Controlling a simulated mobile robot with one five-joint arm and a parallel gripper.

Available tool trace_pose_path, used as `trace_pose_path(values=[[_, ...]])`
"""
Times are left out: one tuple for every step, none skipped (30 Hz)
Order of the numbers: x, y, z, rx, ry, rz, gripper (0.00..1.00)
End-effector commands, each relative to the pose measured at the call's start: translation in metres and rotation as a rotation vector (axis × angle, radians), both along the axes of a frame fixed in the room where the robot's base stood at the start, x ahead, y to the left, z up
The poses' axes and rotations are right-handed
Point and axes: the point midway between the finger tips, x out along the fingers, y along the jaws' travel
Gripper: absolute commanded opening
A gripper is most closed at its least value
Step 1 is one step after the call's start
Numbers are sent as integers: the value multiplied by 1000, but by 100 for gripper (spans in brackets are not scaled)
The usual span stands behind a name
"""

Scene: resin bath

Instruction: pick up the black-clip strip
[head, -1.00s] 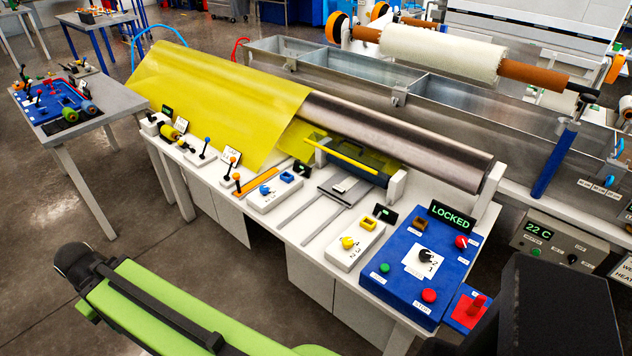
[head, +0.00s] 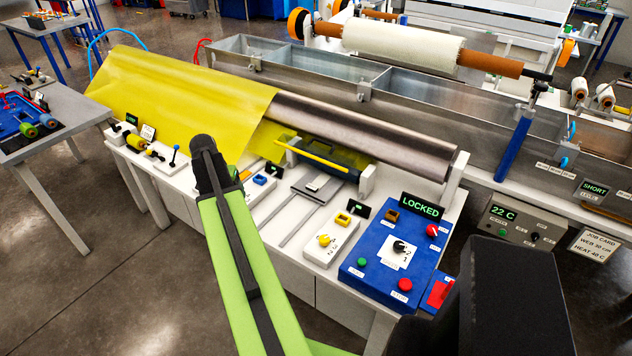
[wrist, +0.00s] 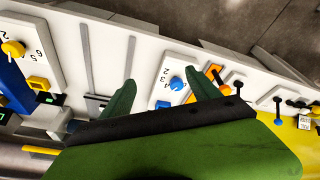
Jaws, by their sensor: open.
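I cannot make out a black-clip strip for certain in either view. In the wrist view, my gripper (wrist: 159,76) has its two green fingers apart with nothing held between them. It is over the white console (wrist: 135,55), with a blue knob (wrist: 177,83) close to the right finger. An orange piece (wrist: 213,72) with something dark by it lies just right of that finger; I cannot tell what it is. In the head view, my green arm stretches over the console front and hides part of it, and the gripper fingers cannot be made out.
A side table (head: 62,98) at left holds a blue tray (head: 14,112) and small rolls. Yellow film (head: 180,85) hangs over the console's back. A blue panel (head: 375,265) and a lit LOCKED sign (head: 422,206) stand at right. The floor at lower left is clear.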

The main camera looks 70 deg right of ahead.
Motion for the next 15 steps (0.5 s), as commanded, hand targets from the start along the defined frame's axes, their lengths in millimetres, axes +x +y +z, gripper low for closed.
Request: trace_pose_path(values=[[-36, -56, 10, -24, -13, -126, 71], [-57, -81, 13, -39, -21, -190, 71], [-84, -109, 16, -57, -29, -269, 71], [-103, -128, 18, -69, -36, -318, 71], [-120, -143, 20, -80, -41, -363, 71], [-139, -159, 22, -92, -45, -412, 71], [-151, -168, 23, -100, -48, -441, 71], [-160, -175, 24, -107, -51, -464, 71], [-170, -182, 25, -113, -54, -487, 71], [-175, -185, 25, -116, -56, -497, 71], [-178, -187, 25, -117, -56, -504, 71], [-180, -189, 25, -118, -57, -509, 71], [-180, -189, 25, -119, -58, -510, 71], [-180, -188, 24, -119, -58, -510, 71], [-180, -188, 22, -118, -57, -509, 71]])
